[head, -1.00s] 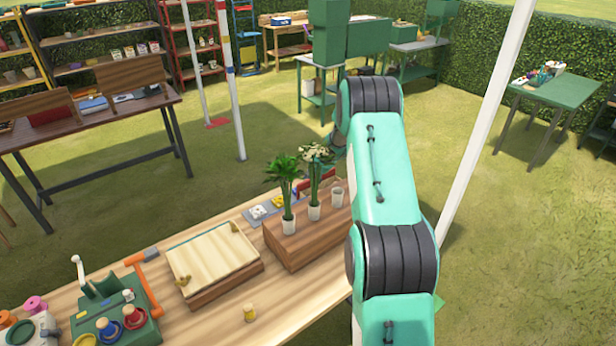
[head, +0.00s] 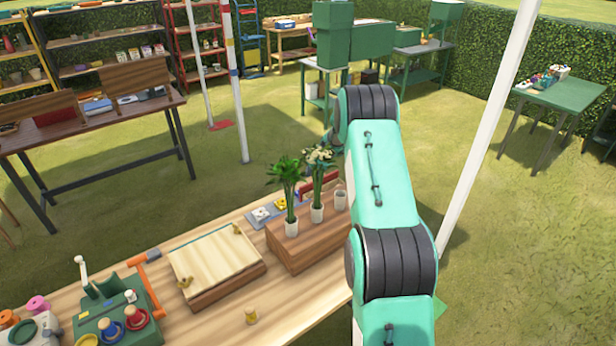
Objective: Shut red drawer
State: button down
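A red panel (head: 320,186) shows in the head view behind the potted plants, at the far side of the wooden box (head: 312,252). It may be the red drawer, but the plants and my arm cover part of it, and I cannot tell how far out it stands. My teal arm rises from the bottom of the view and bends over beyond the box. My gripper is hidden behind the arm, so neither its fingers nor any contact shows.
Two potted plants (head: 290,195) and a small pale cup (head: 340,201) stand on the box. Left of it are a wooden press-like board (head: 215,262), an orange-handled hammer (head: 146,268) and a green device (head: 120,312). A white pole (head: 490,115) stands to the right.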

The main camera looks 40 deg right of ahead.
jog(key=v, duration=0.8)
jog(key=shift+p, duration=0.45)
jog(key=shift+s+r, duration=0.1)
jog(key=shift+s, duration=0.05)
jog(key=w+g+p, duration=0.1)
jog(key=p, duration=0.2)
jog(key=w+r+g+p, duration=0.1)
jog(key=p, duration=0.2)
jog(key=w+a+g+p, duration=0.1)
jog(key=p, duration=0.2)
jog(key=shift+w+r, duration=0.3)
jog(key=shift+d+f, duration=0.1)
